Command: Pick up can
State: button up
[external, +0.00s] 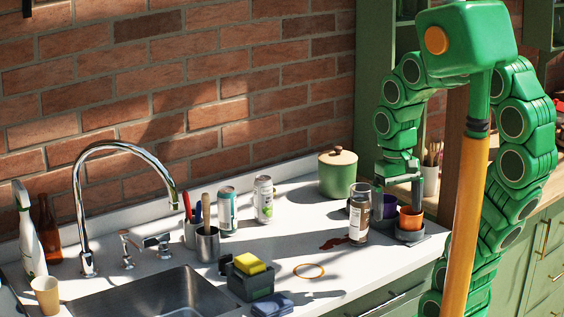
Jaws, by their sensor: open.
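A teal and silver can (227,218) stands upright on the white counter near the wall. A white can with a green mark (264,207) stands upright just right of it. My gripper (404,188) is open at the right, above and behind the small pots, apart from the two cans by the wall. My arm partly hides the area around it.
A green lidded pot (338,174) stands behind the third container. The sink (160,295) and tall faucet (84,215) are left.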

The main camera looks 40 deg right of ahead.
jog(key=s+f+n, duration=0.1)
jog(key=s+n, duration=0.1)
jog(key=s, duration=0.1)
jog(key=s+f+n, duration=0.1)
jog(key=s, duration=0.1)
jog(key=shift+a+f+g, duration=0.3)
jog(key=shift+a+f, duration=0.05)
jog(key=shift+a, duration=0.05)
jog(key=shift+c, duration=1.3)
jog(key=shift+w, duration=0.15)
